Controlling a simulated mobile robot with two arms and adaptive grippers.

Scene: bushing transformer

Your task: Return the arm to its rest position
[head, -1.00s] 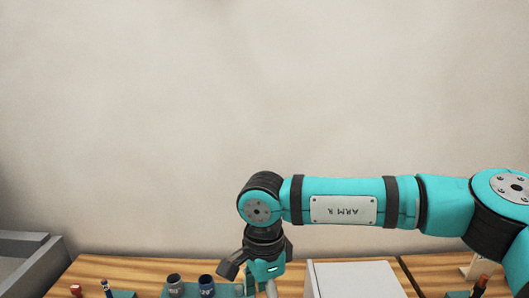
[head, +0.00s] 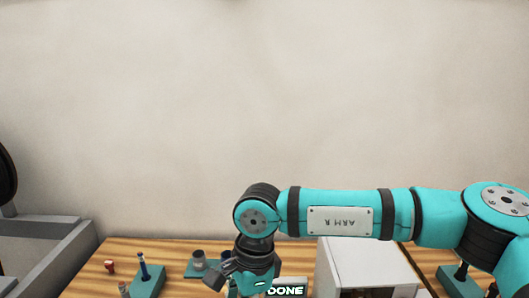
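My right arm, teal with dark joints and an "ARM R" plate, reaches in from the right and bends down at the wrist over the wooden table (head: 180,247). My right gripper (head: 250,284) hangs low at the bottom of the picture, in front of the table items. Its fingertips are hard to make out, so I cannot tell whether it is open or holds something. My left gripper is out of view.
A grey cup (head: 198,261), a teal holder (head: 148,284) with a blue-topped item and a red piece (head: 109,266) are left. A grey bin (head: 45,226) is far left.

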